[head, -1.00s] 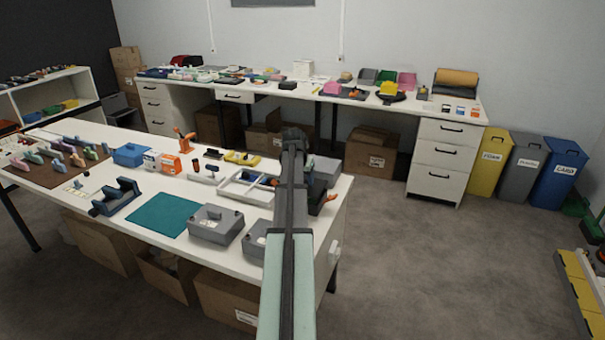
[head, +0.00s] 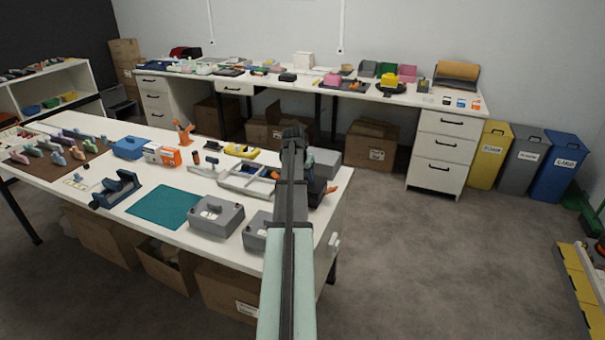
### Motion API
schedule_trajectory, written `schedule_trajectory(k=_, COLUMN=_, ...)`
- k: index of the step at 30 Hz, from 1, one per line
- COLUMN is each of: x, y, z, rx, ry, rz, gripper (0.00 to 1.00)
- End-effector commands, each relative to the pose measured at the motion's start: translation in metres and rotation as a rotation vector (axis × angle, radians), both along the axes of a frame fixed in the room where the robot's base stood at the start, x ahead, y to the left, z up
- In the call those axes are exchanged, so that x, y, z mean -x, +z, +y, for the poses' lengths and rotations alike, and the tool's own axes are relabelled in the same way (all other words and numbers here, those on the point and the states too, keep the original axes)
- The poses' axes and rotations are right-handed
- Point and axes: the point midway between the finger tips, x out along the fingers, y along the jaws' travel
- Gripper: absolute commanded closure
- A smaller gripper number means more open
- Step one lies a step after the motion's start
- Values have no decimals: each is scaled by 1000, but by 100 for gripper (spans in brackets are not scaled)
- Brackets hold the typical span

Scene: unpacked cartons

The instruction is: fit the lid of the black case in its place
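My arm rises from the bottom middle and covers the right end of the near table. I cannot tell whether this dark shape is my gripper, the black case or both together. My fingertips cannot be made out, nor anything between them. The black case and its lid cannot be picked out with certainty; my arm may hide them.
Two grey boxes (head: 230,220) stand near the front edge, one partly behind my arm. A teal mat (head: 163,206), a dark blue holder (head: 115,190) and a whitish divided tray (head: 238,183) lie to the left. A grey block (head: 327,172) stands at the back right.

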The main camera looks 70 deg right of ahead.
Motion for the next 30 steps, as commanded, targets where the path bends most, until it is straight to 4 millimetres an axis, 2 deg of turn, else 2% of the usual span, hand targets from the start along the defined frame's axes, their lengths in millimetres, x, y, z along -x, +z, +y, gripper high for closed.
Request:
schedule_trajectory(k=10, x=0, y=-9, z=0, rx=0, ry=0, rz=0, gripper=75)
schedule_trajectory(k=11, x=0, y=-9, z=0, rx=0, ry=0, rz=0, gripper=39)
schedule_trajectory(k=19, x=0, y=-8, z=0, rx=0, ry=0, rz=0, gripper=14)
schedule_trajectory(k=30, x=0, y=-4, z=2, rx=0, ry=0, rz=0, gripper=12)
